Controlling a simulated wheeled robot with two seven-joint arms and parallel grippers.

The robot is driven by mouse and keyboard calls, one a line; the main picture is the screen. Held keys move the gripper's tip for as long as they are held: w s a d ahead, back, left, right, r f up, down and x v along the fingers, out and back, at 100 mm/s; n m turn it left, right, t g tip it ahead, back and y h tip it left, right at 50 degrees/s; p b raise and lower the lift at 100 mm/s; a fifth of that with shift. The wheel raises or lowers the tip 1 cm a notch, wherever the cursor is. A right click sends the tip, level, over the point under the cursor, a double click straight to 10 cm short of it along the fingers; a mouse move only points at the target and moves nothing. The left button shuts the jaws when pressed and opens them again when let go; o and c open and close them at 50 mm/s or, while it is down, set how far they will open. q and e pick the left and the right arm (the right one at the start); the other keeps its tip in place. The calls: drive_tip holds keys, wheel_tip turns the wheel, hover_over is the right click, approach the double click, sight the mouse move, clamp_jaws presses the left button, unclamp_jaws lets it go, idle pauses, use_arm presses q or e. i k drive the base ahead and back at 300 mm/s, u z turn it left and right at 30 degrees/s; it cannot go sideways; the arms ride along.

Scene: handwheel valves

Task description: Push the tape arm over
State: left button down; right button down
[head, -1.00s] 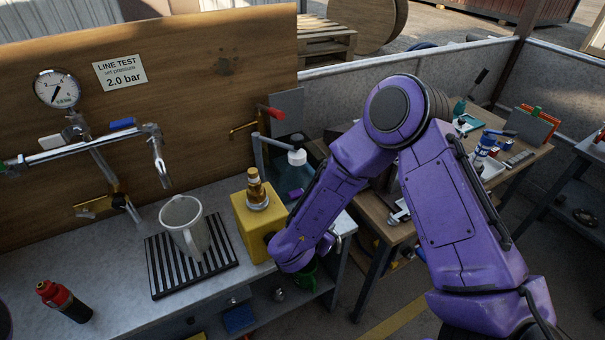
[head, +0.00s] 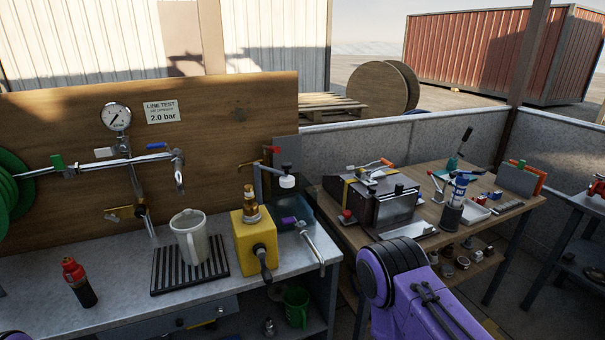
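No part is plainly marked as a tape arm. A dark box-shaped machine (head: 389,204) stands on the wooden bench at the right. It has a bare metal plate in front, a yellow strip at its left, and a lever with an orange-red tip (head: 386,162) on top, lying nearly level. I cannot tell whether this lever is the tape arm. A purple arm of mine enters at the bottom right, below the machine and apart from it in the picture. Its gripper is out of the frame, and no other gripper shows.
On the left metal bench stand a mug (head: 190,237), a yellow valve block (head: 254,240) with a black handle, and a red-capped bottle (head: 78,281). A gap separates the benches.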

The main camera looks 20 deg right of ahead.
sight(286, 180)
drive_tip(key=z, duration=0.7)
drive_tip(key=i, duration=0.45)
